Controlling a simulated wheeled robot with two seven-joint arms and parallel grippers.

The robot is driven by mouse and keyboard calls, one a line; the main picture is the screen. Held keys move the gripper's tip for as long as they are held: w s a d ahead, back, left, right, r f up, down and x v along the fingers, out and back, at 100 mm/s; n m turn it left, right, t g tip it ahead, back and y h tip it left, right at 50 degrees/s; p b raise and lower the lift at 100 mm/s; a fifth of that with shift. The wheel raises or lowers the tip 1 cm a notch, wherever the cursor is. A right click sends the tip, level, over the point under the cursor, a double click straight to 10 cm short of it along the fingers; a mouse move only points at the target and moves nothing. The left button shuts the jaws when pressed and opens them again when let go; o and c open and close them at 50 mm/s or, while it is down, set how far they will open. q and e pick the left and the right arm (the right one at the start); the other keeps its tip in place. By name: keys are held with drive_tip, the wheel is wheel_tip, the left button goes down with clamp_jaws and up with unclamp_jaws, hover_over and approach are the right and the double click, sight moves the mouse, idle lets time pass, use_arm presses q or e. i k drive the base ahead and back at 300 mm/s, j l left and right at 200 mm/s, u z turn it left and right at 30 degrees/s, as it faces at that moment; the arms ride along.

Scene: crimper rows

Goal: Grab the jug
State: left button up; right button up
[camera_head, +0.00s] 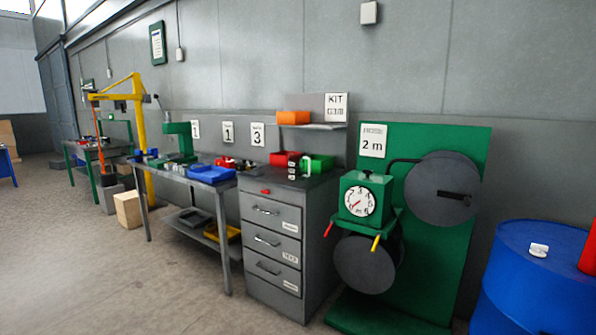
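No thing that I can clearly tell as a jug is in view. A red object (589,252) stands on the blue drum (532,285) at the right edge. It is cut off by the frame, so I cannot tell whether it is the jug. Neither of my grippers is in view.
A green stand with a dial box (364,197) and dark reels (441,189) stands left of the drum. A grey drawer cabinet (272,240) and workbenches (206,176) line the wall. A wooden block (128,210) sits on the floor. The floor (75,275) at left is clear.

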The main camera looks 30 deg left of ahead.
sight(297, 174)
drive_tip(key=i+j+z, duration=0.1)
drive_tip(key=j, duration=0.25)
drive_tip(key=i+j, duration=0.25)
drive_tip(key=j, duration=0.15)
drive_tip(key=i+j+z, duration=0.15)
drive_tip(key=j, duration=0.2)
drive_tip(key=i+j, duration=0.15)
drive_tip(key=j, duration=0.25)
drive_tip(key=i+j+z, duration=0.15)
drive_tip(key=j, duration=0.2)
